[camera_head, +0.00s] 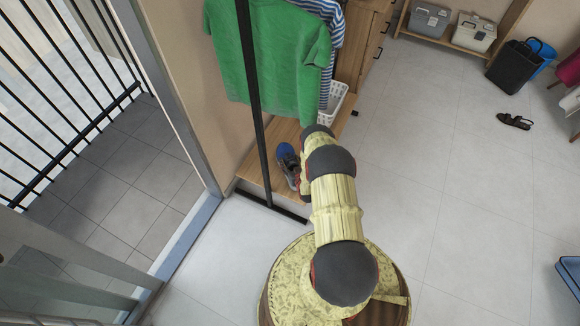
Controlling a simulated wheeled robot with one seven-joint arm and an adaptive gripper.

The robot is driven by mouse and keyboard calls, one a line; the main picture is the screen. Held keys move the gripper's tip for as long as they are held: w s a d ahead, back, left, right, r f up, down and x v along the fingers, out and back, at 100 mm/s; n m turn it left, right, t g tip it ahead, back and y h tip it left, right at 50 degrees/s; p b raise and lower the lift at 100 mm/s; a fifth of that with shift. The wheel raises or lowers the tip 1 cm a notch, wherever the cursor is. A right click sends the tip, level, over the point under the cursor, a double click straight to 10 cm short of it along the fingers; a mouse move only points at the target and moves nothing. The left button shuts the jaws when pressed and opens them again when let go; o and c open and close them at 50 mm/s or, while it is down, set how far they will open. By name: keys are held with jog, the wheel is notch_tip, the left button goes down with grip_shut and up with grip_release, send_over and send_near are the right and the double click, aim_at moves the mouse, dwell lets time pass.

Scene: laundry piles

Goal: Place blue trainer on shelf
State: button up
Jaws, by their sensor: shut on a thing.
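The blue trainer (287,163), blue at its far end with grey and reddish parts, shows just left of my arm. It appears over the wooden shelf board (258,172), behind the black pole of the clothes rack. I cannot tell whether it rests on the board or is held just above it. My arm rises from the bottom middle and bends over beside the trainer, covering part of its right side. My gripper and its fingertips are hidden behind my arm links.
A green shirt (265,55) and a striped garment hang on the black rack (252,85) above the shelf. A white basket (335,98) stands at the shelf's far end. A dark sandal (515,121) and a black bin (514,67) are at right. The central floor is clear.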

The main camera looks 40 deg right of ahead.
notch_tip(320, 180, down, 3)
jog(key=shift+f+b, duration=0.1)
jog(key=shift+b, duration=0.45)
jog(key=o, duration=1.4)
jog(key=shift+o, duration=0.2)
jog(key=p+v, duration=0.4)
jog(key=v, duration=0.7)
jog(key=shift+s, duration=0.1)
jog(key=shift+s+a+r+p, duration=0.2)
jog(key=shift+s+p, duration=0.15)
